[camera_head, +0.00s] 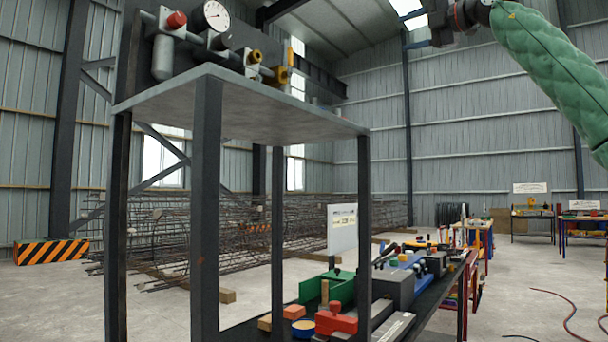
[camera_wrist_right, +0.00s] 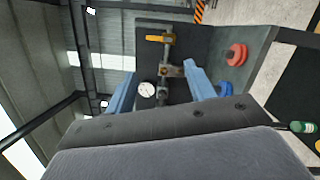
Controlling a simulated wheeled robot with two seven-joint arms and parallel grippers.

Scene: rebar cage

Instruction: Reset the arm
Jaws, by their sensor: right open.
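My right arm, in a green padded sleeve, comes in from the upper right in the head view. Its gripper (camera_head: 436,26) is raised near the top edge, apart from the grey stand (camera_head: 240,97). In the right wrist view the two blue fingers of this gripper (camera_wrist_right: 160,84) are spread apart with nothing held between them. Beyond them a pipe assembly with a round gauge (camera_wrist_right: 146,89) and a yellow handle (camera_wrist_right: 157,39) shows on a dark panel. My left gripper is in neither view.
The grey stand carries piping, a pressure gauge (camera_head: 216,15) and a red knob (camera_head: 176,19). A dark workbench with a green bin (camera_head: 340,289) and a red tool (camera_head: 336,320) stands behind its legs. Rebar cages (camera_head: 240,232) lie behind.

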